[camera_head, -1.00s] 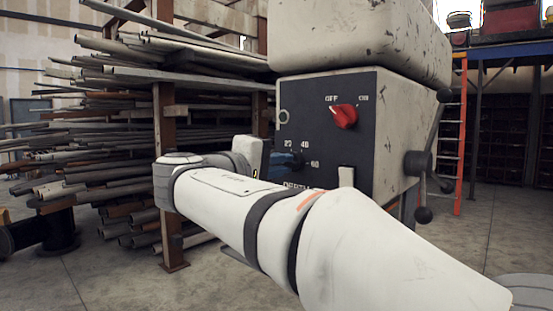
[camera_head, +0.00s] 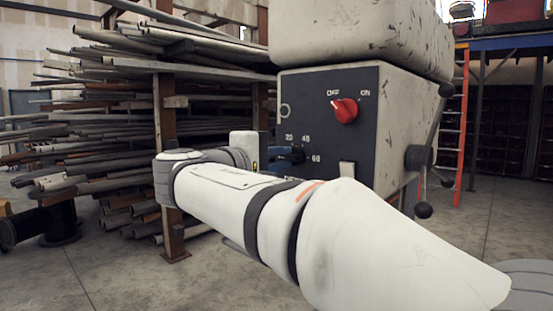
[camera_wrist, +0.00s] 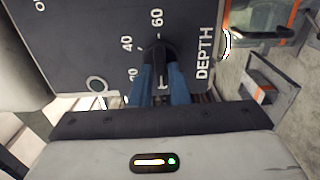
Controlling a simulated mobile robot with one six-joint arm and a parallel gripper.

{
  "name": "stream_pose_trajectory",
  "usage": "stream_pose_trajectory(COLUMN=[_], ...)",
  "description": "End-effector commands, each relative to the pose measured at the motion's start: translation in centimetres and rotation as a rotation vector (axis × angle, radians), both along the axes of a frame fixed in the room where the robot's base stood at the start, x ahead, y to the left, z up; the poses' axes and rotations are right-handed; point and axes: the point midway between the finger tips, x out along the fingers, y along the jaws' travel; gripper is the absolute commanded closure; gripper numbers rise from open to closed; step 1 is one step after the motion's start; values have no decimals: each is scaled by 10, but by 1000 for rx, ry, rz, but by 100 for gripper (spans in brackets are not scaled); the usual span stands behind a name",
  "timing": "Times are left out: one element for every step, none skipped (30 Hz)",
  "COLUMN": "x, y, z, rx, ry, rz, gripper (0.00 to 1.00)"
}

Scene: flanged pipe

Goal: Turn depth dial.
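The depth dial (camera_wrist: 158,48) is a black knob on the dark control panel, with 20, 40 and 60 marked around it and DEPTH printed beside it. In the head view the dial (camera_head: 298,154) is partly covered by my gripper (camera_head: 282,158). In the wrist view the two blue fingers of my gripper (camera_wrist: 160,80) lie on either side of the dial's raised grip. No clear gap shows between fingers and grip, so they look shut on it. The exact place of the dial's pointer is hidden by the fingers.
A red OFF/ON switch (camera_head: 344,110) sits above the dial. A lever with black ball knobs (camera_head: 420,158) is on the machine's right side. A rack of pipes (camera_head: 110,110) stands at the left, and an orange ladder (camera_head: 464,120) at the back right.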

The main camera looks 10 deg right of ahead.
Motion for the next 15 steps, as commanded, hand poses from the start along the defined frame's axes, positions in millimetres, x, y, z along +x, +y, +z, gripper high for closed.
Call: stream_pose_trajectory(x=[0, 0, 0, 0, 0, 0, 0, 0, 0, 0, 0, -1, -1, -1, -3], y=[0, 0, 0, 0, 0, -1, -1, -1, -1, -1, -1, -1, 0, 1, 3], z=[0, 0, 0, 0, 0, -1, -1, -1, -1, -1, -1, -1, -1, -1, -1], rx=[1, 1, 1, 1, 1, 1, 1, 2, 2, 2, 2, 2, 2, 2, 2], ry=[1, 1, 1, 1, 1, 1, 1, 1, 1, 1, 1, 1, 1, 1, 1], rz=[-1, -1, -2, -2, -2, -3, -3, -3, -3, -4, -4, -4, -4, -3, -3], gripper=[80, 78, 74, 72, 70, 67, 67, 67, 67, 67, 67, 67, 67, 67, 67])
